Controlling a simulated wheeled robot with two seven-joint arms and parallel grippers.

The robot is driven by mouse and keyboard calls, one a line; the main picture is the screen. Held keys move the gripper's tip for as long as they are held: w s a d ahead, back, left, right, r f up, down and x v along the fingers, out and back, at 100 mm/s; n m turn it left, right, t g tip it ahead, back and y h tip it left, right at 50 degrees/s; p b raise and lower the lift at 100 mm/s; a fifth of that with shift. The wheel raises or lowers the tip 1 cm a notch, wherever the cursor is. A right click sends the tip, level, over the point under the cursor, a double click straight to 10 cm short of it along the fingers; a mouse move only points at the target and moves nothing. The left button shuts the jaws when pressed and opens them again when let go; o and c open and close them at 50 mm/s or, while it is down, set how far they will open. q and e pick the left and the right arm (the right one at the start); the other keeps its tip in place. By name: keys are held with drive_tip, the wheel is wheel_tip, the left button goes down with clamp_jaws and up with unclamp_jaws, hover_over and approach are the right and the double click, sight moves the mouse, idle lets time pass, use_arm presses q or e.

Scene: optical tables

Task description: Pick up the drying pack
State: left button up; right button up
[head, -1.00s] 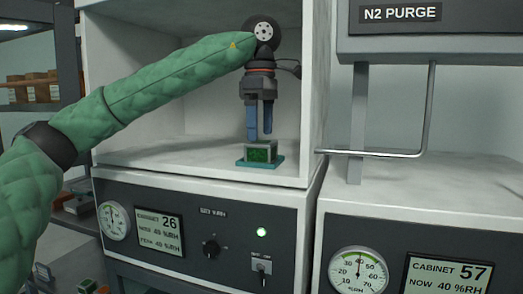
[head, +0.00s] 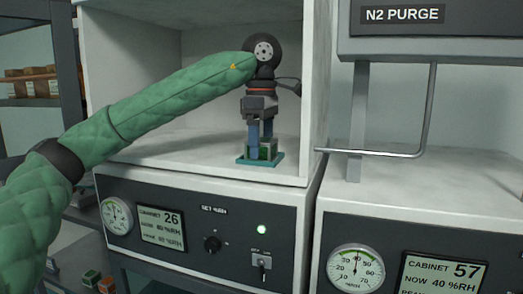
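The drying pack (head: 265,152) is a small green block on a teal mat (head: 270,161) inside the open chamber of cabinet 26. My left gripper (head: 260,155) points straight down at it, with its blue fingers lowered to the pack's height. One finger overlaps the pack's left front; the other is partly hidden at its far side. The fingers stand apart and look open. I cannot tell whether they touch the pack. My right gripper is not in view.
The chamber's right wall (head: 315,90) stands close to my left gripper. The cabinet's control panel (head: 200,225) is below. Cabinet 57 (head: 430,265) stands at the right, with a metal bar (head: 385,153) above it. The chamber floor (head: 185,150) left of the mat is clear.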

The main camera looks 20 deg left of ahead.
use_arm(q)
drive_tip(key=c, duration=0.8)
drive_tip(key=shift+c, duration=0.2)
